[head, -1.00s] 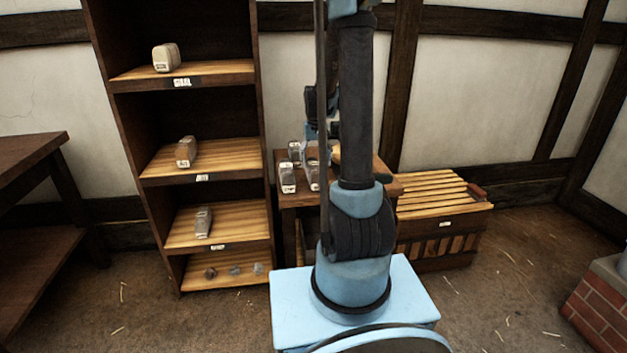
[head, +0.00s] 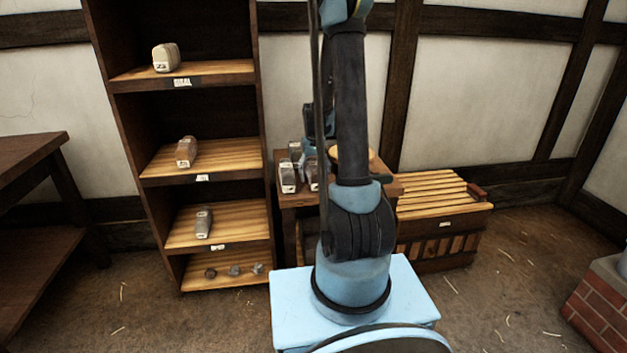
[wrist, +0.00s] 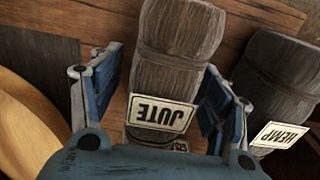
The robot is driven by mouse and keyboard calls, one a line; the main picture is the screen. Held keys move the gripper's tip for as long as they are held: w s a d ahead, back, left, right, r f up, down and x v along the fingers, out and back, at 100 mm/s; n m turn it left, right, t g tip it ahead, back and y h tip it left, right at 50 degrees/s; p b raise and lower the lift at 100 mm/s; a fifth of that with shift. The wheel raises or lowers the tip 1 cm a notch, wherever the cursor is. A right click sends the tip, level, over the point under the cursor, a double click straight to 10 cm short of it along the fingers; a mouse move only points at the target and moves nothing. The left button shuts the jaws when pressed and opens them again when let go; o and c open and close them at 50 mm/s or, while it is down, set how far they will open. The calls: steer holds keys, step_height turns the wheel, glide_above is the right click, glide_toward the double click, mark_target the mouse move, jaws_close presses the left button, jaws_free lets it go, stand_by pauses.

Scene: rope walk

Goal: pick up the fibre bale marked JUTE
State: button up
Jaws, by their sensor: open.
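The bale marked JUTE (wrist: 180,45) is a grey-brown wrapped bundle with a white label that reads upside down in the wrist view. My gripper (wrist: 163,64) is open, with one blue finger on each side of this bale. The left finger is close to the bale's side and the right finger is between it and the bale marked HEMP (wrist: 275,75). I cannot tell whether either finger touches. In the head view several bales (head: 287,178) stand on a small wooden table (head: 297,200). My arm hides much of the gripper there, and I cannot tell which bale is JUTE.
Another labelled bale (wrist: 150,135) shows partly below JUTE in the wrist view. A yellowish rounded object (wrist: 22,115) lies at left. A shelf unit (head: 210,74) with more bales stands left of the table, and a slatted crate (head: 440,202) stands right of it.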

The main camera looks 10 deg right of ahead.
steer(key=shift+c, duration=0.2)
steer(key=c, duration=1.2)
steer(key=shift+r, duration=0.15)
